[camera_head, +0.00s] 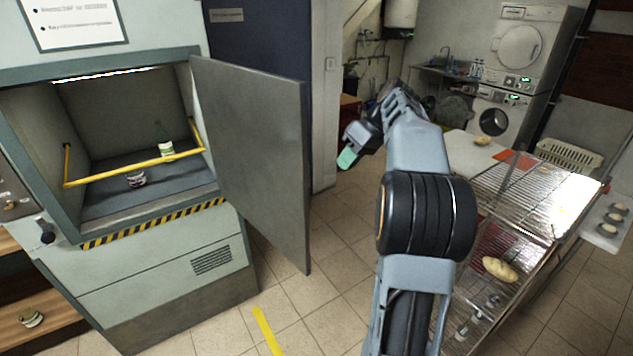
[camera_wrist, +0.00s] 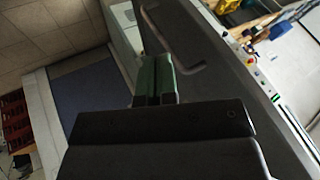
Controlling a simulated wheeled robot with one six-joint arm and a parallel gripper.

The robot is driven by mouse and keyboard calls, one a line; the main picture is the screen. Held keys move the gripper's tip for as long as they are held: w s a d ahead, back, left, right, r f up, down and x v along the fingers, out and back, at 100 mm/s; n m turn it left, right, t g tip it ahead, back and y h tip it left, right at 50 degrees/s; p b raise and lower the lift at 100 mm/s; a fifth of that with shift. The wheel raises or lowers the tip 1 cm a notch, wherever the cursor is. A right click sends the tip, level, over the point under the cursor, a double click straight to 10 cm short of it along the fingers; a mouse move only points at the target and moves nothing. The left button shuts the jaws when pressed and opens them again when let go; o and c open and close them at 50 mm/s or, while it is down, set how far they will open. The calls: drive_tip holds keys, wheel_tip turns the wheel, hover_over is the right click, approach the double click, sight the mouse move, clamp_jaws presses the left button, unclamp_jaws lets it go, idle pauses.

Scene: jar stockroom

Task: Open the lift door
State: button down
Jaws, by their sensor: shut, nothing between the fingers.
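The lift (camera_head: 160,285) is a pale grey-green cabinet at the left of the head view. Its grey door (camera_head: 255,150) stands swung wide open on the right side of the opening, so the compartment is exposed. My gripper (camera_head: 347,159) is to the right of the door, apart from it in that picture, with green fingertips. In the wrist view the green fingers (camera_wrist: 155,72) are together and hold nothing. A dark grey panel (camera_wrist: 205,70) with a rounded raised outline lies beyond them; I cannot tell whether they touch it.
A yellow bar (camera_head: 130,172) crosses the compartment, with a bottle (camera_head: 165,146) and a small jar (camera_head: 136,181) inside. A yellow strip (camera_head: 267,330) marks the tiled floor. Open floor lies between lift and rack.

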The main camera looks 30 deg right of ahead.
drive_tip(key=w+a+f+p, duration=0.1)
drive_tip(key=a+f+p, duration=0.1)
drive_tip(key=a+f, duration=0.5)
drive_tip(key=shift+w+a+n, duration=0.15)
drive_tip(key=shift+a+n, duration=0.15)
drive_tip(key=shift+a, duration=0.05)
idle(0.5)
